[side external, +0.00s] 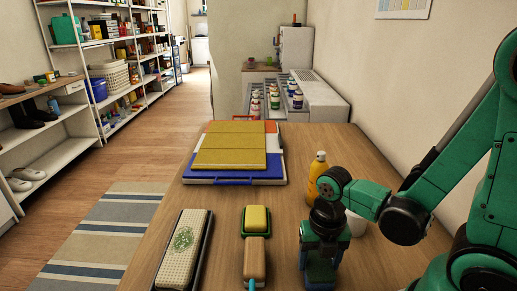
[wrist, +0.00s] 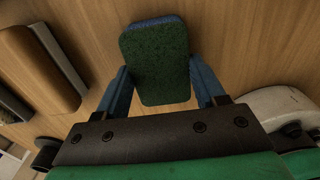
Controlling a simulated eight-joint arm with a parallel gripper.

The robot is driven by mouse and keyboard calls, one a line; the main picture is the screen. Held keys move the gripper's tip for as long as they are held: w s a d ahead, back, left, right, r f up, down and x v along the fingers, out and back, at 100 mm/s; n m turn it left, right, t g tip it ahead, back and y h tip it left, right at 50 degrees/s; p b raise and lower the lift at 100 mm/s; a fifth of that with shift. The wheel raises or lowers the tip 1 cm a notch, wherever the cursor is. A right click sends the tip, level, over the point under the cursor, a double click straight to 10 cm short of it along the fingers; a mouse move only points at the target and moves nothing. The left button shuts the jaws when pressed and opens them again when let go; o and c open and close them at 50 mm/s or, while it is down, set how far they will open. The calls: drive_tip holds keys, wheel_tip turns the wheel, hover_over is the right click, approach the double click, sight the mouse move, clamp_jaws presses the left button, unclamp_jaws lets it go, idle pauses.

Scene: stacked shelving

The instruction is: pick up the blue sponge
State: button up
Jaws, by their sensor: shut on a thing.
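The blue sponge (wrist: 157,60) has a dark green scouring face toward the wrist camera, with a blue edge showing at its top. My gripper (wrist: 160,84) has its two blue fingers against the sponge's left and right sides and is shut on it. In the side external view my gripper (side external: 323,252) points down at the front right of the wooden table. The sponge is hard to tell from the blue fingers there, and its height above the table is unclear.
A yellow bottle (side external: 317,172) and white cup (side external: 355,222) stand close behind. Flat boards (side external: 230,150) lie at the back.

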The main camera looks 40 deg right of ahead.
sight(319, 262)
drive_tip(key=shift+r, duration=0.2)
wheel_tip(319, 262, up, 20)
drive_tip(key=shift+f, duration=0.2)
idle(0.7)
